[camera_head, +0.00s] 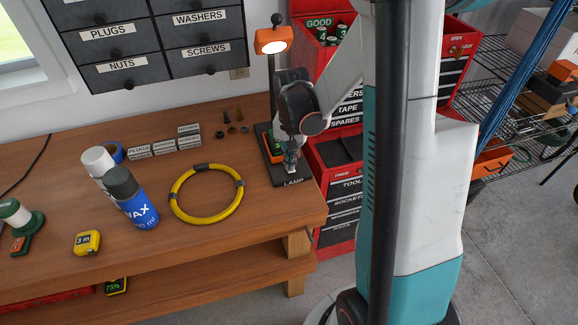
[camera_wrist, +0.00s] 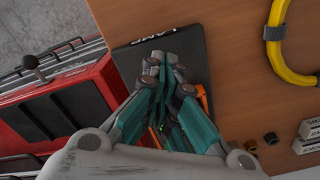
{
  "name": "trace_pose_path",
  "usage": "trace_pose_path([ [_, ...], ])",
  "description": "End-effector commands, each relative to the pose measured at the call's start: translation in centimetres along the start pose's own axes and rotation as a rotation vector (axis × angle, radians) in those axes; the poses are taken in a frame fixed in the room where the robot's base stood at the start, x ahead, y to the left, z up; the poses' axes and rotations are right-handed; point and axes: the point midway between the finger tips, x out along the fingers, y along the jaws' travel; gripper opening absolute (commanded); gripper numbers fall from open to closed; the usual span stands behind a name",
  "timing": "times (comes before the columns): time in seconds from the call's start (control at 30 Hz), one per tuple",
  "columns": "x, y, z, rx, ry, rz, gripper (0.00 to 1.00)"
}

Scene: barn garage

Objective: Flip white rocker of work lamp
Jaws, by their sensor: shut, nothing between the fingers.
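The work lamp has an orange head (camera_head: 272,41) on a dark post, and its face glows white. Its dark base plate (camera_head: 293,182), marked LAMP, lies at the right end of the workbench and also shows in the wrist view (camera_wrist: 194,42). My gripper (camera_head: 290,170) is over the base, pointing down, shut and empty. In the wrist view its fingertips (camera_wrist: 163,63) are together above the plate, near the lettering. I cannot make out the white rocker; the fingers cover that part of the base. I cannot tell whether the tips touch it.
An orange item (camera_head: 274,148) with a green display sits close beside my gripper.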

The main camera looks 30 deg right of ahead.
Motion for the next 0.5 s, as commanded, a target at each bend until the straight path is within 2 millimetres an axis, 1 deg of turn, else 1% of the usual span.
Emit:
trace_pose_path([
  [0.5, 0.76, 0.0, 0.0, 0.0, 0.0, 0.0, 0.0],
])
